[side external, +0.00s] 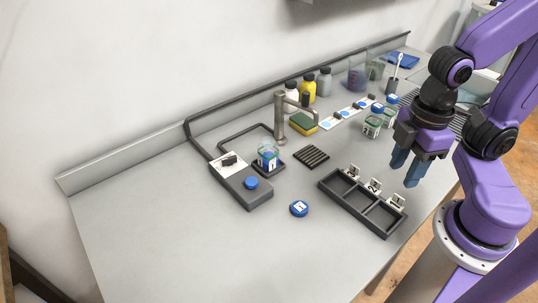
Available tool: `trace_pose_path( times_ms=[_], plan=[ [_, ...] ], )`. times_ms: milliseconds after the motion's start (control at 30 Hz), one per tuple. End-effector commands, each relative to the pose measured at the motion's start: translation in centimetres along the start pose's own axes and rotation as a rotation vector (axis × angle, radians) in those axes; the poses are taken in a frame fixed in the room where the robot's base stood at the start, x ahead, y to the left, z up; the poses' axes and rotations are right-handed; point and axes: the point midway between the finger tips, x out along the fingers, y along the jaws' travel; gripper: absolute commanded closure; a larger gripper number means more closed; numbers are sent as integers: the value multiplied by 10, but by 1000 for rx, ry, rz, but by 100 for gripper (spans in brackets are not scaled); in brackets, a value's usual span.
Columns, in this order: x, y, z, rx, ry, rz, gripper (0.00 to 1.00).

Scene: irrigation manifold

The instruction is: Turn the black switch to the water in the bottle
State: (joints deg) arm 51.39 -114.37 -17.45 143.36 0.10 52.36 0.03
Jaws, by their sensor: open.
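A grey control box (258,200) lies on the left part of the worktop. A small black switch (229,160) sits on the white plate at its far end; its exact angle is too small to tell. A round blue button (251,183) is nearer the front. Beside the box, a clear bottle (267,157) with blue visible on it stands on a dark pad. The metal tap (281,115) rises just behind it. Whether there is water in the bottle is unclear. My gripper (405,173) is open and empty, pointing down above the right side, well away from the switch.
A black three-part tray (349,207) with numbered cards lies between my gripper and the box. A blue lid (299,208) and a slotted dark mat (311,156) lie nearby. Jars (372,126), a sponge (302,124) and capped bottles (309,88) stand behind. The front left worktop is clear.

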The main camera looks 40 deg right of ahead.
Motion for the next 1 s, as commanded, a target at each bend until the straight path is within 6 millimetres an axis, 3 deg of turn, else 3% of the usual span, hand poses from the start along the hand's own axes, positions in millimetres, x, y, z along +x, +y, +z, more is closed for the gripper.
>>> trace_pose_path(
  times_ms=[233,367,667,1000],
  plan=[
    [-1,2,-4,-1,0,0,62],
    [-8,11,-28,-10,-2,1,62],
    [-30,65,-132,-64,-10,4,62],
    [-36,149,-232,-129,-22,3,62]
  ],
)
